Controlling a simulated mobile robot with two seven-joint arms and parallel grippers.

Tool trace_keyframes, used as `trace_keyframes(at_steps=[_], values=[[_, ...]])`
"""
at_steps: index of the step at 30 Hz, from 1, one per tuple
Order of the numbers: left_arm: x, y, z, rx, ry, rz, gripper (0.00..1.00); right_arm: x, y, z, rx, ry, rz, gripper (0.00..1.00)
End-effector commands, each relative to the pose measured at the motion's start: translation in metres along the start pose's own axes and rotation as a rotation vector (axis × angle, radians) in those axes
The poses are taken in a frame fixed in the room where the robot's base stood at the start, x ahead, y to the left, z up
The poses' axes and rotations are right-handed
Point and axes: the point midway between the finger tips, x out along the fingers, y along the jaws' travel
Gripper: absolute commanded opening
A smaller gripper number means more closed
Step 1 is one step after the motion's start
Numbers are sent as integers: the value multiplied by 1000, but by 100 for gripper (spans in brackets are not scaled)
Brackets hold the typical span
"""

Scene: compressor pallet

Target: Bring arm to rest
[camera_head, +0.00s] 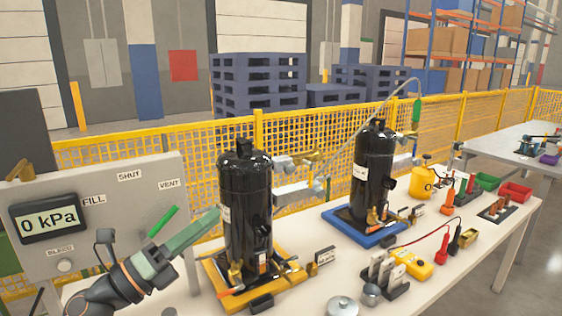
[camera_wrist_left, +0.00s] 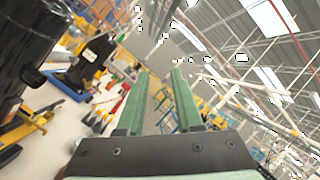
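My left gripper (camera_head: 212,216) comes in from the lower left of the head view, in front of the grey gauge panel (camera_head: 110,185). Its green fingers point up and right, toward the near black compressor (camera_head: 246,195); whether they touch it I cannot tell. In the left wrist view, the left gripper (camera_wrist_left: 160,75) has its two fingers apart with nothing between them. My right gripper is not in view.
The near compressor stands on a yellow base (camera_head: 215,272). A second black compressor (camera_head: 373,165) stands on a blue base (camera_head: 345,222). Yellow mesh fencing (camera_head: 300,135) runs behind. Tools and a yellow meter (camera_head: 405,262) occupy the white table's right half.

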Motion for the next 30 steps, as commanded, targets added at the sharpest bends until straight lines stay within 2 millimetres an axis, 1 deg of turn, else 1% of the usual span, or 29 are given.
trace_keyframes(at_steps=[1,2,5,8,9,11,12,13,14,15,16,18,21,24,26,30], values=[[-7,5,0,-136,-107,13,35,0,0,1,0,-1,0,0],[-12,9,3,-213,-173,25,35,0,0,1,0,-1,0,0],[-37,32,8,-472,-390,92,35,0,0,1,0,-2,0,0],[-73,64,1,-727,-603,193,35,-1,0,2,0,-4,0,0],[-90,79,-6,-828,-687,244,35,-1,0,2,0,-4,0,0],[-118,99,-22,-975,-811,329,35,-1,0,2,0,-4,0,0],[-139,112,-36,-1071,-892,393,35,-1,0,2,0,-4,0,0],[-154,121,-48,-1140,-952,444,35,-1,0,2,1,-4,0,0],[-170,128,-62,-1209,-1011,497,35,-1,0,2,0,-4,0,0],[-191,136,-81,-1294,-1087,571,35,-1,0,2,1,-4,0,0],[-206,140,-96,-1353,-1140,628,35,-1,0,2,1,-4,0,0],[-237,145,-129,-1468,-1245,750,35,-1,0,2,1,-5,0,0],[-269,142,-168,-1585,-1353,892,35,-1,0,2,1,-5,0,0],[-294,134,-199,-1668,-1435,1016,35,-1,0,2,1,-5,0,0],[-307,129,-216,-1707,-1474,1082,35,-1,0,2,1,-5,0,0],[-332,111,-250,-1787,-1556,1233,35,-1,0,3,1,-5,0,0]])
